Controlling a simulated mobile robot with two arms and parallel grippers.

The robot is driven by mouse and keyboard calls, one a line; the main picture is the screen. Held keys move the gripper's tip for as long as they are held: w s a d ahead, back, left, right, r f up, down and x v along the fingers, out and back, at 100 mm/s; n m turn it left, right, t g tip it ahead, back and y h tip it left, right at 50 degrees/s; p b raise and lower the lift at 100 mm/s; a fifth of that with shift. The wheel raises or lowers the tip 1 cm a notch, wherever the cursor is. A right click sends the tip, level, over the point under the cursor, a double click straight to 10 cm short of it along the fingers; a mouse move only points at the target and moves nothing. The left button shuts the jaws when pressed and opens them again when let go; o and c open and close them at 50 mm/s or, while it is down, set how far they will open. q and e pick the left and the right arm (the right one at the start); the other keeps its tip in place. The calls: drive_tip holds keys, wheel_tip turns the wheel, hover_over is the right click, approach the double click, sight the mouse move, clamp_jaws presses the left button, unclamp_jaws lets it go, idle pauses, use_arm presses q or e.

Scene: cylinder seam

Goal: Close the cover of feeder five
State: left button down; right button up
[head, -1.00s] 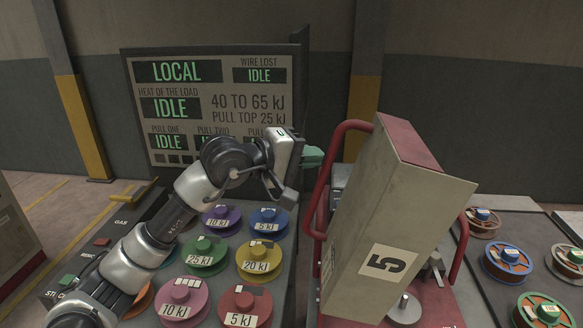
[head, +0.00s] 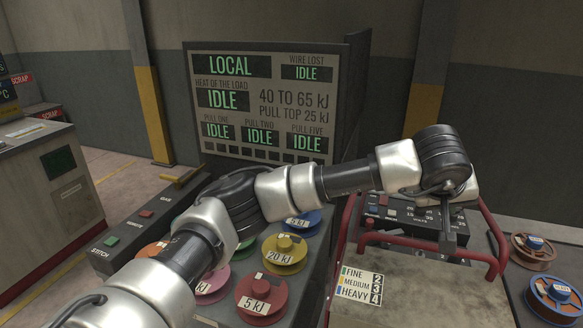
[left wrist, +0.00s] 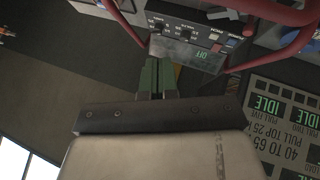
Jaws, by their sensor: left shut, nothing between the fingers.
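The cover of feeder five (head: 420,288) shows as a broad grey lid at the lower right of the head view, with a FINE, MEDIUM, HEAVY label on it. It now lies roughly flat; its front edge is outside the picture, so I cannot tell whether it is fully seated. A red tubular frame (head: 487,258) runs around it. My left gripper (left wrist: 158,75) is shut and empty, its green fingers together in front of the feeder's control panel (left wrist: 187,50) in the left wrist view. In the head view its hand is above the cover's far edge; the fingertips are hidden. My right gripper is out of view.
A status board (head: 265,100) stands behind. Coloured spools, including a yellow one (head: 286,252) and a red one (head: 262,295), sit left of the feeder under my left arm. More reels (head: 555,295) stand at the right. A grey cabinet (head: 45,180) is at the far left.

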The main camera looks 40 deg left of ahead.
sight(459, 254)
use_arm(q)
drive_tip(key=d+f+y+b, duration=0.1)
drive_tip(key=f, duration=0.1)
drive_tip(key=w+d+f+y+b, duration=0.1)
drive_tip(key=d+f, duration=0.1)
drive_tip(key=f, duration=0.1)
drive_tip(key=d+f+m+g+b, duration=0.1)
drive_tip(key=d+f, duration=0.1)
drive_tip(key=shift+w+f+y, duration=0.15)
drive_tip(key=shift+w+y, duration=0.05)
drive_tip(key=shift+y, duration=0.2)
drive_tip(key=shift+d+f+b, duration=0.1)
drive_tip(key=shift+f+b, duration=0.35)
drive_tip(key=shift+f, duration=0.1)
drive_tip(key=shift+s+f, duration=0.1)
drive_tip(key=shift+f, duration=0.1)
